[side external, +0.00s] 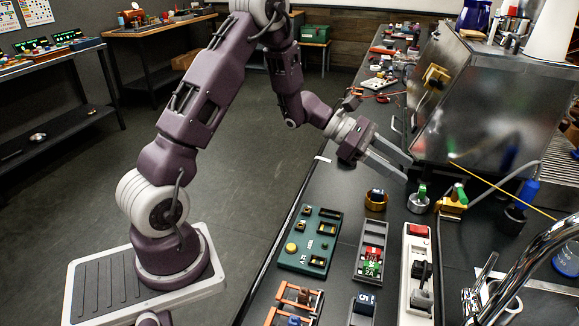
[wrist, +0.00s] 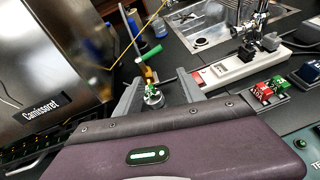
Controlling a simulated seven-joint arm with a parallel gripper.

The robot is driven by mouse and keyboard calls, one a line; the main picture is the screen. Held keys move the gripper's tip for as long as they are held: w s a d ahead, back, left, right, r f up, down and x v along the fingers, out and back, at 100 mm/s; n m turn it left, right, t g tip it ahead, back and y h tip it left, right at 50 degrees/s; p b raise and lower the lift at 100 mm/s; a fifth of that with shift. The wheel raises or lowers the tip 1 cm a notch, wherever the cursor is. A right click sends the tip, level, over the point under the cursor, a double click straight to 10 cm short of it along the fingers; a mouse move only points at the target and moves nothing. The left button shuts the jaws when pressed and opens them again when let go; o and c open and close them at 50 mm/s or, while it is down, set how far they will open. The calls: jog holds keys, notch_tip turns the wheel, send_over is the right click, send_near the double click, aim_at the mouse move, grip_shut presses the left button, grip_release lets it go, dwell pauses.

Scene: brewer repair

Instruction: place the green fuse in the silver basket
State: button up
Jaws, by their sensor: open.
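A small green fuse (side external: 421,191) stands in the silver basket (side external: 418,205), its top showing above the rim. In the wrist view the green fuse (wrist: 152,90) and silver basket (wrist: 154,101) show between my fingers. My gripper (side external: 408,170) is open, with its fingertips above the basket and slightly to its left in the side view. The wrist view shows my gripper (wrist: 158,78) with its fingers spread apart and nothing clamped between them. The lower part of the fuse is hidden inside the basket.
A brass basket (side external: 375,203) with a blue piece stands left of the silver one. A yellow block with a green lever (side external: 452,204) stands close on the right. A grey tray (side external: 361,280) holds red and green fuses. A power strip (side external: 415,285) and steel machine (side external: 490,95) are nearby.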

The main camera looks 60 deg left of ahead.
jog(key=s+d+r+m+g+y, duration=0.1)
jog(key=s+d+r+m+g, duration=0.1)
jog(key=s+d+r+m, duration=0.3)
jog(key=s+d+r+m+g, duration=0.2)
jog(key=s+d+m, duration=0.15)
jog(key=s, duration=0.35)
jog(key=s+d+r+m+g+y, duration=0.1)
jog(key=s+d+r+m+g, duration=0.2)
jog(key=s+m, duration=0.35)
jog(key=s+a+m+t+y, duration=0.2)
jog(key=s+a+m+y, duration=0.2)
jog(key=s, duration=0.3)
jog(key=s+a+m+t+y, duration=0.2)
jog(key=s+a+m+y, duration=0.2)
jog(key=s, duration=0.3)
jog(key=shift+s+a+r+m+y, duration=0.15)
jog(key=shift+a+r+m+y, duration=0.2)
jog(key=shift+m, duration=0.35)
